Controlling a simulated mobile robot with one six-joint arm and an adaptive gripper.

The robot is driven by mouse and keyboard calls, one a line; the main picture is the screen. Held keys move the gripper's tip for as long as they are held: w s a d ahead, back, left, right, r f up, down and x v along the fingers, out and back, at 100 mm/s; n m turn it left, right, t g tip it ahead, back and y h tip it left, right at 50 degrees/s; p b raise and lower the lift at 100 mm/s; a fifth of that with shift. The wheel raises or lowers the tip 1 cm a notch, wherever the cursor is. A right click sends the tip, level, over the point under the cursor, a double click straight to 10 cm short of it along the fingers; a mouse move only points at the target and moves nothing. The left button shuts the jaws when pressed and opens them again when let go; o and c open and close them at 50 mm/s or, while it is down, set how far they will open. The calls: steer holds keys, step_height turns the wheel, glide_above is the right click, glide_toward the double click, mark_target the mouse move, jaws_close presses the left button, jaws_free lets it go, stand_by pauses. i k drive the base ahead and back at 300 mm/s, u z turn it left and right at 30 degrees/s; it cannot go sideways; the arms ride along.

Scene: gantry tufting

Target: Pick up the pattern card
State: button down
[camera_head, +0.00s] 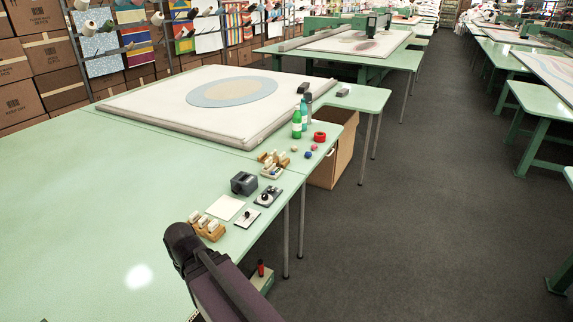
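A flat, cream, square card (226,207), which looks like the pattern card, lies on the pale green table (90,200) near its right edge. It lies flat, and nothing rests on it. A dark link of my arm rises from the bottom of the view, below the card. No gripper fingers show in this view, so I cannot see where my gripper is relative to the card.
Wooden holders with white pieces (206,228) stand just below the card. A dark grey box (244,183) and small black-and-grey devices (268,196) sit close on its right. The table's left is clear.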

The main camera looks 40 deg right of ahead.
mark_target(267, 163)
steer(key=z, duration=1.05)
steer(key=k, duration=0.95)
steer(key=u, duration=0.05)
steer(key=i, duration=0.9)
steer(key=z, duration=0.05)
